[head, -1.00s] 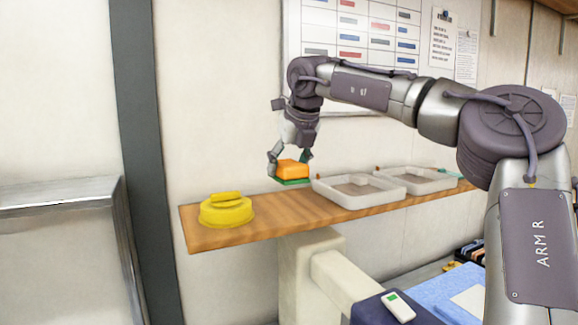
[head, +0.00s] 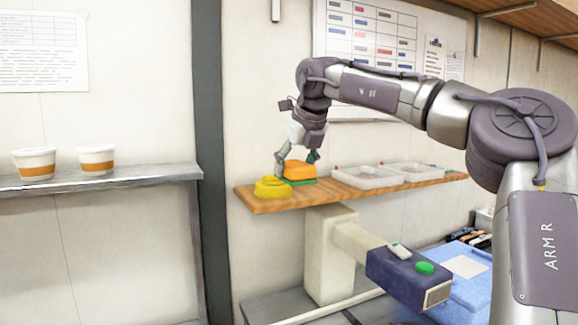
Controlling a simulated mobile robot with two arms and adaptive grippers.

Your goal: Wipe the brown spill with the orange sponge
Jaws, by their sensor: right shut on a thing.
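My right gripper (head: 297,161) hangs down over the wooden shelf, with a finger on either side of the orange sponge (head: 299,172). It is shut on the sponge. A green layer (head: 303,182) shows under the orange one. Whether it touches the shelf I cannot tell. I see no brown spill in the head view. My left gripper is not in view.
A yellow round object (head: 270,189) stands on the wooden shelf (head: 258,206), left of the sponge. Two pale trays, one nearer (head: 368,182), lie to the right. Two banded cups (head: 34,163) stand on a grey shelf (head: 110,180) at the left.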

